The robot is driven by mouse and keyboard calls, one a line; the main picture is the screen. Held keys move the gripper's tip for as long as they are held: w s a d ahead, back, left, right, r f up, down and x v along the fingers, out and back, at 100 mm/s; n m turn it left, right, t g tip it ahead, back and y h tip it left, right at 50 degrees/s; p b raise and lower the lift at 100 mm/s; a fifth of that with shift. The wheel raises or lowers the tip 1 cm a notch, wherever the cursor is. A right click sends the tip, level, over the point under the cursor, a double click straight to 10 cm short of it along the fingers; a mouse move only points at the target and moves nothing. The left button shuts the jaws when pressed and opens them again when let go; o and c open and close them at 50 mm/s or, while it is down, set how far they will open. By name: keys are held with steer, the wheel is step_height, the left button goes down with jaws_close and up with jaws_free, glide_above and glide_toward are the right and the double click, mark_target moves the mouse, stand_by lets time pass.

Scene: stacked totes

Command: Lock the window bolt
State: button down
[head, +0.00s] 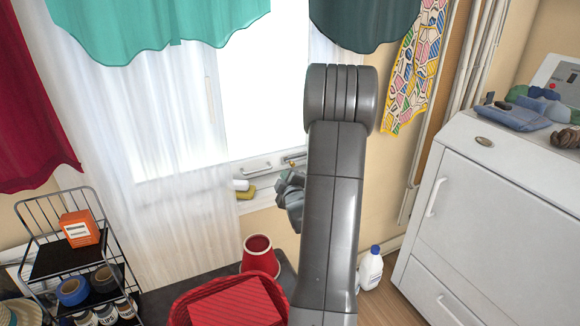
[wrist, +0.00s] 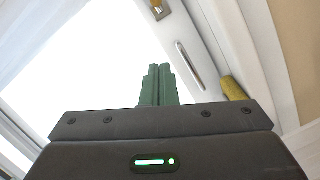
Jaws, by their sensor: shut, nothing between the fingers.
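The window bolt shows as a small brass fitting (head: 293,157) on the window's lower rail, right of the metal pull handle (head: 255,170). In the wrist view the brass bolt (wrist: 158,8) is at the top edge, partly cut off by the frame. My gripper (wrist: 158,72) has its green fingers together, with nothing between them. They point toward the bolt, with a visible gap in the picture. The pull handle (wrist: 188,65) lies right of the fingers. In the head view my gripper (head: 290,180) is partly hidden by my arm, just below the bolt.
A yellow sponge (head: 246,192) and a white item (head: 240,184) sit on the sill left of my gripper. Below are a red pot (head: 260,257) and a red basket (head: 185,300). A white machine (head: 490,210) stands at right. Curtains (head: 155,25) hang above.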

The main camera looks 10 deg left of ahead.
steer(key=b+x, duration=0.1)
steer(key=x, duration=0.9)
steer(key=shift+w+f, duration=0.1)
steer(key=shift+w, duration=0.05)
steer(key=shift+w+d+f, duration=0.3)
steer(key=shift+d, duration=0.25)
steer(key=shift+w+d+f, duration=0.25)
steer(key=shift+d+f, duration=0.05)
steer(key=shift+d, duration=0.25)
steer(key=shift+w+d+f, duration=0.2)
steer(key=shift+w+d, duration=0.05)
steer(key=shift+d, duration=0.1)
steer(key=shift+w+d+p, duration=0.35)
steer(key=shift+w+d, duration=0.15)
steer(key=shift+d, duration=0.2)
steer(key=shift+w+d+p, duration=0.35)
steer(key=shift+w+d, duration=0.1)
steer(key=shift+d, duration=0.3)
steer(key=shift+r, duration=0.1)
